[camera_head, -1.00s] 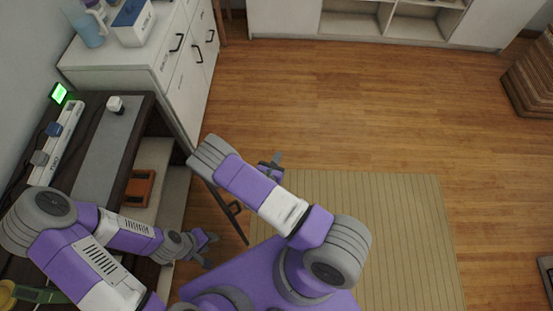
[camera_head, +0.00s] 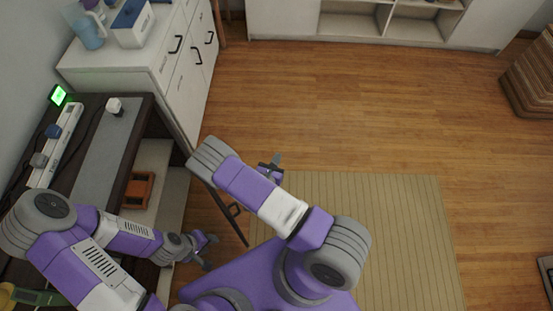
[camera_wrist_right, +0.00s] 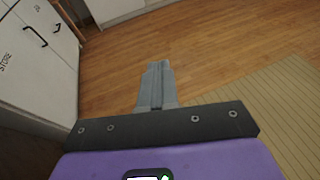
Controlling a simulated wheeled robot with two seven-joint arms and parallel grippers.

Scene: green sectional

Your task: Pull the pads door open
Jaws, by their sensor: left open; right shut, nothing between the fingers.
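A dark door (camera_head: 222,200) stands swung out from the dark cabinet (camera_head: 135,130), seen nearly edge-on, with a black handle (camera_head: 236,210) on its right face. No "pads" label is legible. The cabinet's inside shows pale shelves and an orange-brown box (camera_head: 137,190). My left gripper (camera_head: 209,251) is open and empty, by the shelves, left of and below the door's near end. My right gripper (camera_head: 275,164) is beyond my right forearm, right of the door and apart from it. In the right wrist view its fingers (camera_wrist_right: 157,82) are shut and empty.
A white cabinet (camera_head: 185,85) with black handles stands behind the dark one; the right wrist view shows "STORE" on it (camera_wrist_right: 35,50). A power strip (camera_head: 57,143) lies on the dark top. A striped mat (camera_head: 400,230) and open wooden floor (camera_head: 330,110) lie to the right.

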